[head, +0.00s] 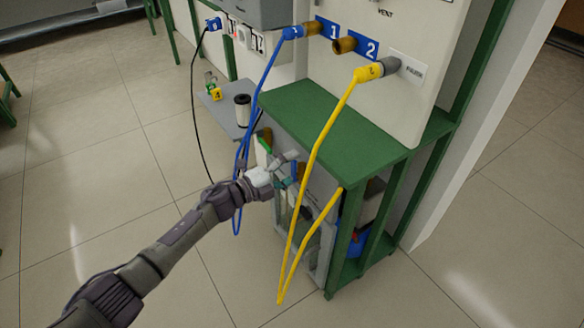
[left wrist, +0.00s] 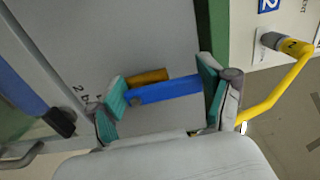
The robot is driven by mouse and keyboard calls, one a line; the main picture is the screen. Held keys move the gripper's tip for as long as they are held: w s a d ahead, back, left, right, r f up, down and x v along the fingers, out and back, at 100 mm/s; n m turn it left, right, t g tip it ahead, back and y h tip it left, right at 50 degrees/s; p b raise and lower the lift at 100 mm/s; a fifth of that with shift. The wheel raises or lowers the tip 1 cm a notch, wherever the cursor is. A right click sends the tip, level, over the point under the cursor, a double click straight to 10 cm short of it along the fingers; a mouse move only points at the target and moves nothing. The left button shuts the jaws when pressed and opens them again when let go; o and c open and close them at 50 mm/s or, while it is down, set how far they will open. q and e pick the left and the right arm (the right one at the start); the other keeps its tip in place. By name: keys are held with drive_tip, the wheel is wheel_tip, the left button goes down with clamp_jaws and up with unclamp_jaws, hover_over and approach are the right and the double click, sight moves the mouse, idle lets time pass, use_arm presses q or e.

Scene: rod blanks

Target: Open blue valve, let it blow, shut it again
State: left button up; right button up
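The blue valve lever (left wrist: 165,91) shows in the left wrist view beside a brass fitting (left wrist: 148,77), in front of a grey panel. My left gripper (left wrist: 160,92) has its teal-padded fingers spread wide, one near each end of the lever. I cannot tell whether either pad touches it. In the head view my left gripper (head: 289,170) is below the green shelf, at the front of the grey unit, and the lever cannot be made out clearly there. My right gripper is not in view.
A yellow hose (head: 318,150) hangs in front of the green frame (head: 345,120), to the right of my gripper. A blue hose (head: 262,85) hangs by my left wrist. Open floor lies to the left.

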use_arm(q)
drive_tip(key=shift+o, duration=1.4)
drive_tip(key=v, duration=1.2)
